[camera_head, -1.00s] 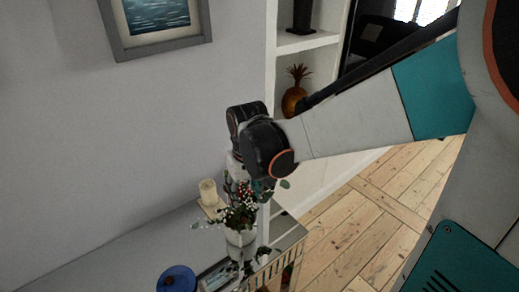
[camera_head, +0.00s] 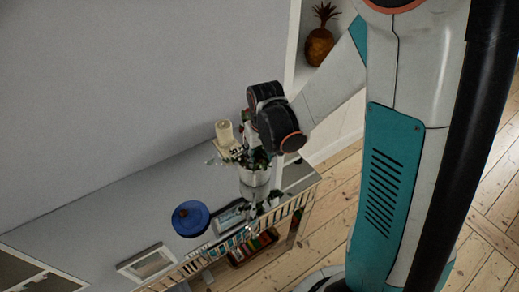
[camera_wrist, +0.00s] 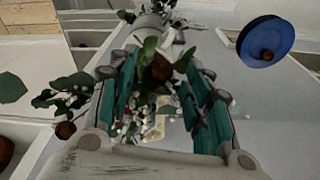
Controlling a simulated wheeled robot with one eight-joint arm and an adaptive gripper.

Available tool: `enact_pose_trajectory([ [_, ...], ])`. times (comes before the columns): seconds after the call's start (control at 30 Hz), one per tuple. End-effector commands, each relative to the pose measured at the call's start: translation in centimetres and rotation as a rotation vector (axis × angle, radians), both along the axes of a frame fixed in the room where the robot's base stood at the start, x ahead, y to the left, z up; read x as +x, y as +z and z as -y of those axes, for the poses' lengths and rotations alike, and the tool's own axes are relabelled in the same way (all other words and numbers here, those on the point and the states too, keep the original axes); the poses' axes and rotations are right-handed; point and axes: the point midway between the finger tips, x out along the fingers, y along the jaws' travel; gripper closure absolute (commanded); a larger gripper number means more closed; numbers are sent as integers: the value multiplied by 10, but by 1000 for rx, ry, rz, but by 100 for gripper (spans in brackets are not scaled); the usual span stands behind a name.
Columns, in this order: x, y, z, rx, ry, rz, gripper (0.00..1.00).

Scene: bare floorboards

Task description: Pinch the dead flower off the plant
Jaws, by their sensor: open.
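The plant stands in a pale pot (camera_head: 254,178) on a sideboard, its leaves (camera_head: 247,158) partly hidden by my wrist. In the wrist view, brown, withered-looking heads show among green leaves and small white flowers. One brown head (camera_wrist: 160,68) lies in line with the gap between my fingers. Another (camera_wrist: 65,130) is outside them, lower left. My gripper (camera_wrist: 160,64) is open, its two teal fingers spread around part of the foliage. I cannot tell whether they touch any stem. In the head view the fingers are hidden among the leaves and behind my wrist.
A cream candle (camera_head: 224,132) stands just behind the plant. A wall is close behind. Open floorboards lie to the right.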

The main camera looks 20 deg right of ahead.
Motion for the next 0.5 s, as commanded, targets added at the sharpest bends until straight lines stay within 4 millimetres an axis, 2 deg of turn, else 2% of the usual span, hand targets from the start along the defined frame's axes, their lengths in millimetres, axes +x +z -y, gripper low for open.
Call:
enact_pose_trajectory([
  [0.27,0,-1,0,0,0,0,54],
  [0.5,0,-1,0,0,0,0,100],
])
